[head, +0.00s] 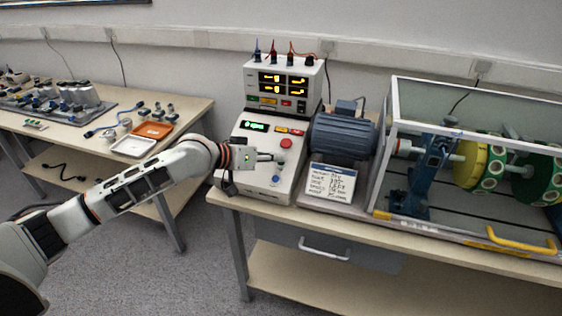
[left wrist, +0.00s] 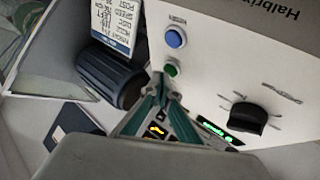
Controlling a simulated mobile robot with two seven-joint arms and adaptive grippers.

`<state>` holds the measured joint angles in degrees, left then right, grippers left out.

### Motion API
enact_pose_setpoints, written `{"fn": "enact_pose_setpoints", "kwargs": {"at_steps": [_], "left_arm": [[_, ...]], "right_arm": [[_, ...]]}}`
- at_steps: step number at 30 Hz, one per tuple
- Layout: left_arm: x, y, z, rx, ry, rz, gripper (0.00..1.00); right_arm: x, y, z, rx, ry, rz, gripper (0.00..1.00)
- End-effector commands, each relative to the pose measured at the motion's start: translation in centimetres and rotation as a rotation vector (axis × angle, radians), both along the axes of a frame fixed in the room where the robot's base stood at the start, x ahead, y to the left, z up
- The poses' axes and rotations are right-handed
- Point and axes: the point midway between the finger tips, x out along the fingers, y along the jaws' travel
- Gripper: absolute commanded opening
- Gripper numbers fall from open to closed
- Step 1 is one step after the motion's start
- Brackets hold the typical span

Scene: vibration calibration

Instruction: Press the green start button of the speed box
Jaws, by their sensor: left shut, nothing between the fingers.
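The speed box (head: 252,189) stands on the bench, with a lit green display (head: 255,126), a red button (head: 286,143) and a blue button (head: 275,178) on its sloped face. My left gripper (head: 279,158) is shut and empty over this face, between the red and blue buttons. In the left wrist view, the green button (left wrist: 171,70) shows just past the shut fingertips (left wrist: 166,82), below the blue button (left wrist: 176,38). I cannot tell whether the fingertips touch it. In the head view, the gripper hides the green button. My right gripper is not in view.
A power unit (head: 283,80) with lit displays stands behind the box. A blue motor (head: 342,135) and a white data card (head: 332,183) are close on its right. A framed rig with discs (head: 482,165) stands farther right. A black knob (left wrist: 247,117) is on the panel.

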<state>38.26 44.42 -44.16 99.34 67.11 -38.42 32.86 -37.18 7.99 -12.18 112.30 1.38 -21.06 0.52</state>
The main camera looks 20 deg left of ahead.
Motion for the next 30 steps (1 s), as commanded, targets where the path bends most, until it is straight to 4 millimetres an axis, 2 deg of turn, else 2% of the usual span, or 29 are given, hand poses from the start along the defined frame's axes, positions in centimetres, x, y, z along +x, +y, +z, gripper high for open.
{"fn": "enact_pose_setpoints", "kwargs": {"at_steps": [30], "left_arm": [[0.37,0.03,-0.83,0.001,0.001,0.0,0.0]], "right_arm": [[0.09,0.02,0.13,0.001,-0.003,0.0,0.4]]}}
